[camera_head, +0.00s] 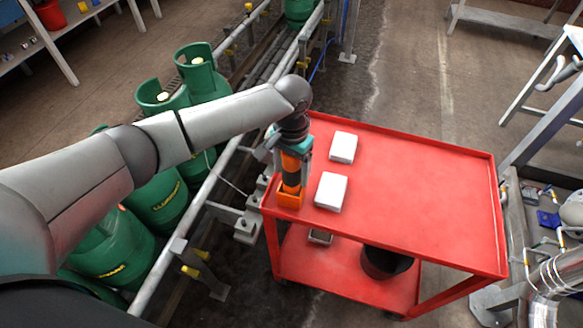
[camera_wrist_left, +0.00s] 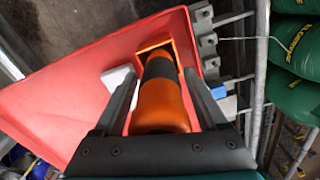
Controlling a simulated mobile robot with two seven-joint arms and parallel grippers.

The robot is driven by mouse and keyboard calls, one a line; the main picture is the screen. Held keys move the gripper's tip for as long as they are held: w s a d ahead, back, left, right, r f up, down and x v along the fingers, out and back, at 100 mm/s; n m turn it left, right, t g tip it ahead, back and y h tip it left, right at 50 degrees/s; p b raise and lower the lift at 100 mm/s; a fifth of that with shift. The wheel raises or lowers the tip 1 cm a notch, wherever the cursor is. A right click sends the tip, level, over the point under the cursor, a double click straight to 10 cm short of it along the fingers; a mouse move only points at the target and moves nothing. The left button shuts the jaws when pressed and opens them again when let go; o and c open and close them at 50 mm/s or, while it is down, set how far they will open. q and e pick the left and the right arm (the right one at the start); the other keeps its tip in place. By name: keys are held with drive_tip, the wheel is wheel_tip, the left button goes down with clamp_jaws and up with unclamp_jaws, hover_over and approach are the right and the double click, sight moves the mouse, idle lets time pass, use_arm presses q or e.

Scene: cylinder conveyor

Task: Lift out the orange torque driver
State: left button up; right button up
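The orange torque driver (camera_head: 291,163) has a dark band and stands upright in a small orange holder (camera_head: 289,198) at the near left corner of the red cart (camera_head: 420,190). My left gripper (camera_head: 290,152) is over it from above. In the left wrist view the driver (camera_wrist_left: 161,105) lies between the two dark fingers of the left gripper (camera_wrist_left: 163,75), and its lower end sits inside the square orange holder (camera_wrist_left: 168,45). The fingers are apart, with narrow gaps seeming to show beside the driver. My right gripper is not in view.
Two white boxes (camera_head: 343,147) (camera_head: 331,191) lie on the cart top just right of the driver. The rest of the top is clear. A dark bucket (camera_head: 385,263) stands on the lower shelf. Green gas cylinders (camera_head: 160,200) and a conveyor rail (camera_head: 205,190) are at the left.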

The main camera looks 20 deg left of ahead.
use_arm(q)
clamp_jaws()
idle(0.4)
idle(0.9)
